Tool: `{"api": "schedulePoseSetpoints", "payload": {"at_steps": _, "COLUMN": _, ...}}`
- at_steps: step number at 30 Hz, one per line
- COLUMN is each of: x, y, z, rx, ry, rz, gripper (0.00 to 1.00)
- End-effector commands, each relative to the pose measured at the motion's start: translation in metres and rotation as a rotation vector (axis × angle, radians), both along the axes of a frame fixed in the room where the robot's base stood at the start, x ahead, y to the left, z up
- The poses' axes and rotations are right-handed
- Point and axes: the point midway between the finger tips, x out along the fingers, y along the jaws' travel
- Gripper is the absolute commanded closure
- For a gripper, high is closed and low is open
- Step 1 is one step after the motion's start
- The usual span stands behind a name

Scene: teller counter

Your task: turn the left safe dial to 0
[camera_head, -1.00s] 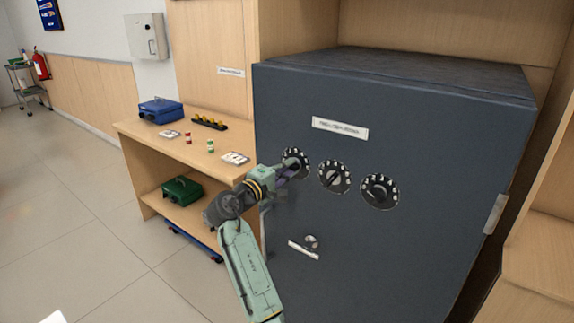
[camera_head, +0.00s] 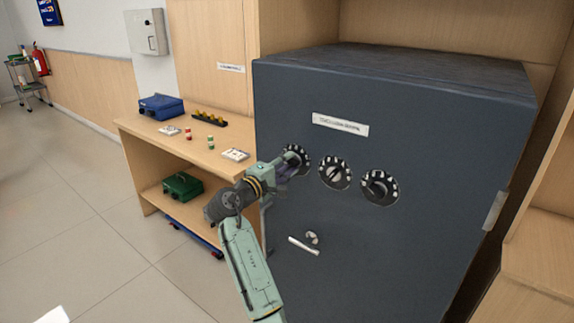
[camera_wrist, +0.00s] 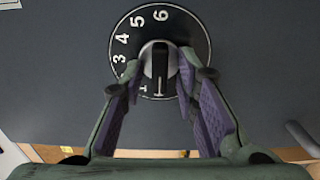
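The left safe dial (camera_head: 297,153) is a black disc with white numbers on the dark safe door (camera_head: 400,120). In the wrist view the dial (camera_wrist: 128,30) shows 6 near the top, with 5, 4 and 3 running down its left side. Its silver knob (camera_wrist: 147,52) has a black bar standing about vertical in the picture; which number it marks I cannot tell. My gripper (camera_wrist: 160,72) is open, with one finger on each side of the knob's lower part. I see no clear grip on it. In the head view my gripper (camera_head: 288,168) partly covers the dial.
The middle dial (camera_head: 335,173) and right dial (camera_head: 379,187) sit to the right on the door. A handle (camera_head: 304,246) is below them. A wooden table (camera_head: 150,130) with a blue box (camera_head: 161,107) stands left of the safe.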

Motion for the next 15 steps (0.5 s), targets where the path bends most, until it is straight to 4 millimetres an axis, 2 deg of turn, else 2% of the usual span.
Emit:
{"api": "schedulePoseSetpoints", "payload": {"at_steps": 10, "x": -0.002, "y": 0.001, "z": 0.0, "rx": 0.001, "ry": -0.001, "rz": 0.0, "gripper": 0.68}}
{"api": "schedulePoseSetpoints", "payload": {"at_steps": 15, "x": -0.019, "y": 0.014, "z": 0.0, "rx": 0.002, "ry": -0.002, "rz": 0.002, "gripper": 0.68}}
